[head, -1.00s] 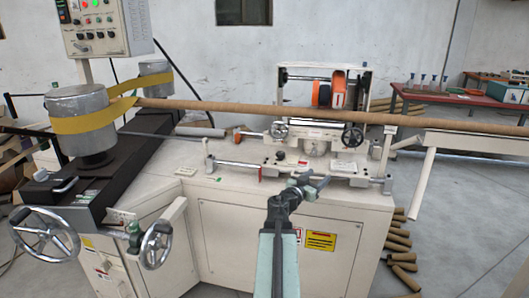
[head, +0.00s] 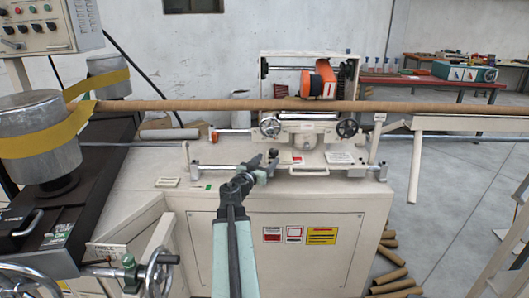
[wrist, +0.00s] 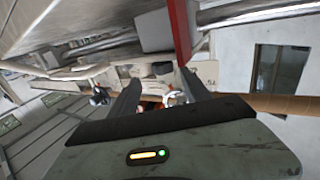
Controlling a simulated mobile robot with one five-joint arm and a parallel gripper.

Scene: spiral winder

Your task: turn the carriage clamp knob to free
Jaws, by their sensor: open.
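The carriage (head: 315,150) sits on its rails on the cream machine, below the long brown tube. My gripper (head: 265,160) is in front of the carriage's left end in the head view, with its fingers apart. The carriage clamp knob cannot be made out clearly; a dark shape at the fingertips may be the knob or part of my gripper. In the wrist view my gripper (wrist: 162,88) is open, with small white and orange parts beyond the fingers. I cannot tell whether the fingers touch anything.
A red strip (wrist: 180,32) is close by in the wrist view. Cardboard tubes (head: 388,278) lie on the floor at the right.

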